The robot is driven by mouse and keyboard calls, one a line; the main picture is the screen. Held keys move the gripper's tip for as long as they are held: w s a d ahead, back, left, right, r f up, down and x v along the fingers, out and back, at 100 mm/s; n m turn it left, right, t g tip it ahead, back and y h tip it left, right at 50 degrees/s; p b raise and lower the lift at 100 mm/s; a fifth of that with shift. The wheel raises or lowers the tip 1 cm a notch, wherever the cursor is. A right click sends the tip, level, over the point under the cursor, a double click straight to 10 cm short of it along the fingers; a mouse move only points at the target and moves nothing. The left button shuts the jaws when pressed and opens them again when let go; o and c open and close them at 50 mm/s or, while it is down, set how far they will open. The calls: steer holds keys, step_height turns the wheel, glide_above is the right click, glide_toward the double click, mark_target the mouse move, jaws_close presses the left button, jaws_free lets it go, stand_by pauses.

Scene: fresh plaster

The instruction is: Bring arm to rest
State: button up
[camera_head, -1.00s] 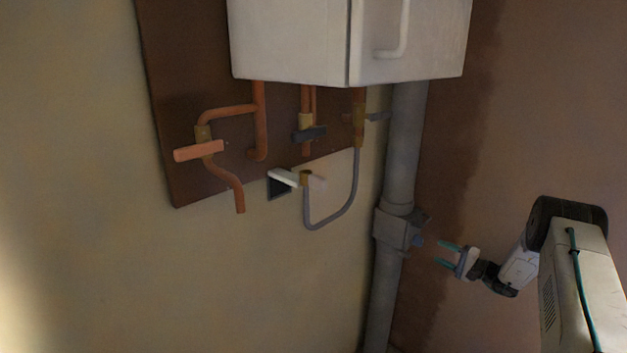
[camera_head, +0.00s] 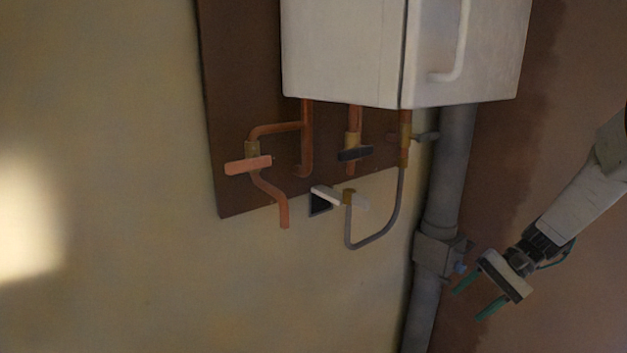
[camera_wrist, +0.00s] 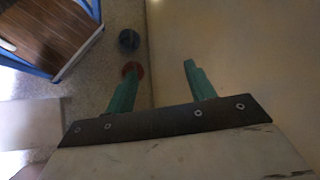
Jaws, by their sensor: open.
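My gripper (camera_head: 479,298) is at the right of the head view, with its two green fingers apart and nothing between them. It points down and to the left, in front of the grey vertical pipe's lower part. In the wrist view my gripper (camera_wrist: 158,80) is also open and empty, with wall or floor surfaces beyond the fingers. My pale forearm reaches in from the right edge of the head view.
A white cabinet (camera_head: 345,55) hangs over copper pipes with an orange-handled valve (camera_head: 248,165) and a dark-handled valve (camera_head: 355,154). The grey pipe (camera_head: 447,190) has a bracket (camera_head: 435,255) close to my gripper. The wrist view shows a blue-edged brown slatted thing (camera_wrist: 50,35) and a dark round thing (camera_wrist: 129,40).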

steer(key=s+a+r+n+t+h, duration=0.1)
steer(key=s+a+r+n+h, duration=0.1)
steer(key=s+r, duration=0.3)
steer(key=s+a+r+n+t+h, duration=0.1)
steer(key=s+a+r+h, duration=0.3)
steer(key=s, duration=0.9)
steer(key=s+a+r+n+h, duration=0.3)
steer(key=s+r+n, duration=0.1)
steer(key=s+r, duration=0.3)
steer(key=s, duration=0.2)
steer(key=shift+s+r+t, duration=0.2)
steer(key=shift+s+t, duration=0.1)
steer(key=shift+t, duration=0.1)
steer(key=shift+c, duration=0.3)
